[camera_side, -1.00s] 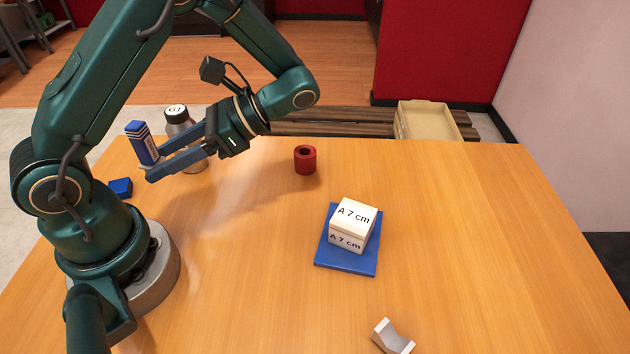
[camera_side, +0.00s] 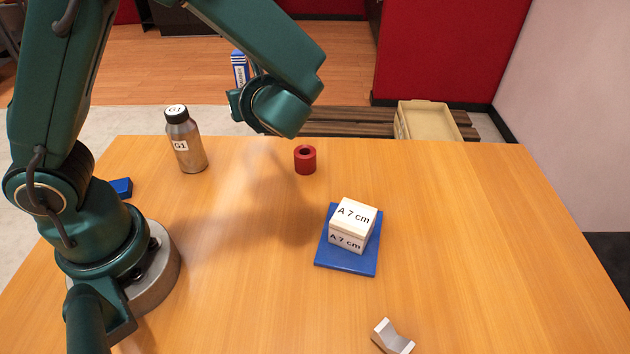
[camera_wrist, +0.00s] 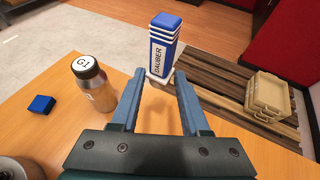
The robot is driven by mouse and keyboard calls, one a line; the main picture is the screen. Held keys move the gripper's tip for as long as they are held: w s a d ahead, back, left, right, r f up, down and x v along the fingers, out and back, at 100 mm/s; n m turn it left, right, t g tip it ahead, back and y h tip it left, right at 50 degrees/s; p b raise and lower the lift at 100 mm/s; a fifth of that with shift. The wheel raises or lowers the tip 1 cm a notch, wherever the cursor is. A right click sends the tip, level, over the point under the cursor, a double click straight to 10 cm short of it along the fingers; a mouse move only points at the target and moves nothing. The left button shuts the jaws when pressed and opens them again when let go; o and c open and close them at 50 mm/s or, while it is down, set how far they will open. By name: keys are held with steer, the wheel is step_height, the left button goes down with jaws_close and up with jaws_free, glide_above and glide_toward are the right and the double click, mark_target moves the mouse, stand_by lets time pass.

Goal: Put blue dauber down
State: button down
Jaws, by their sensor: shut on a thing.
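The blue dauber (camera_wrist: 164,47) is upright between the tips of the two blue fingers of my gripper (camera_wrist: 161,77) in the wrist view. Its white label reads DAUBER. In the side view the dauber (camera_side: 240,70) shows just left of my arm's end, held up in the air near the table's far edge. My gripper's fingers are hidden behind my arm in the side view. A small blue block (camera_side: 121,188) lies at the table's left, and it also shows in the wrist view (camera_wrist: 40,104).
A metal bottle marked G1 (camera_side: 187,150) stands near the far left edge. A red ring-shaped holder (camera_side: 305,160) stands right of it. A box marked A 7 cm (camera_side: 348,242) sits on a blue plate (camera_side: 338,265). A grey V-shaped block (camera_side: 393,338) lies in front. The right side is clear.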

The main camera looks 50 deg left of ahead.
mark_target(259, 167)
steer(key=shift+f, duration=6.7)
steer(key=shift+f, duration=0.1)
steer(key=shift+c, duration=1.9)
jaws_free()
